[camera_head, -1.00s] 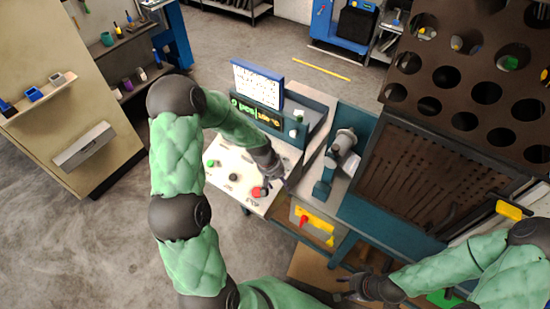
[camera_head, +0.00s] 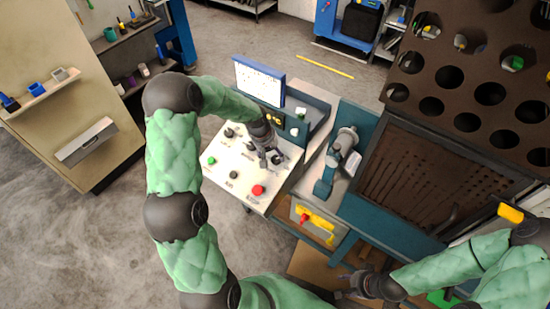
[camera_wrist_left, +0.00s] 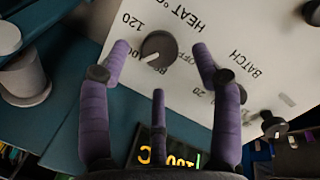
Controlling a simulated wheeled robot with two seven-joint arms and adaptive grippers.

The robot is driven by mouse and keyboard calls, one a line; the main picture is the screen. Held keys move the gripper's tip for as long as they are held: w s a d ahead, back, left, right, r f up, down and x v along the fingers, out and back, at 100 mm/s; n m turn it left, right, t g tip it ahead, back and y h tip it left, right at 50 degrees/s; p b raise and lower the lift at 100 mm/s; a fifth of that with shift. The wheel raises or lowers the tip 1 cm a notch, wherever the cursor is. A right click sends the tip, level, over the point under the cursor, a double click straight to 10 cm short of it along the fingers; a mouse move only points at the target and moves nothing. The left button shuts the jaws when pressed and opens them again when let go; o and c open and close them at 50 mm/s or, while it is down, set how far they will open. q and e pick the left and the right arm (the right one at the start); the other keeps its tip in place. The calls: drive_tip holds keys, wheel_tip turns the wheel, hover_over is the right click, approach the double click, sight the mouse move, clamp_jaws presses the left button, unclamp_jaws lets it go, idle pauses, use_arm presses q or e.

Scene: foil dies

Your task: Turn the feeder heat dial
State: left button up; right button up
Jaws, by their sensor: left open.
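The feeder heat dial is a dark round knob with a pale pointer mark, under the label HEAT °C on the white panel (camera_head: 222,186). In the left wrist view the heat dial (camera_wrist_left: 158,47) lies between the tips of my left gripper (camera_wrist_left: 160,60). Its purple fingers are spread, with no visible contact on the dial. In the head view my left gripper (camera_head: 268,158) is over the right part of the panel, beside the heat dial (camera_head: 279,159). My right gripper (camera_head: 352,285) is low at the right, away from the panel; its fingers are too small to read.
The BATCH knob (camera_wrist_left: 273,124) stands beside the heat dial. The panel also has a green button (camera_head: 211,160), a black knob (camera_head: 233,174) and a red button (camera_head: 258,190). A sign board (camera_head: 259,80) stands behind. A grey machine part (camera_head: 335,160) is at the right.

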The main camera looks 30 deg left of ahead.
sight(276, 159)
use_arm(q)
drive_tip(key=shift+x, duration=1.65)
drive_tip(key=c, duration=1.1)
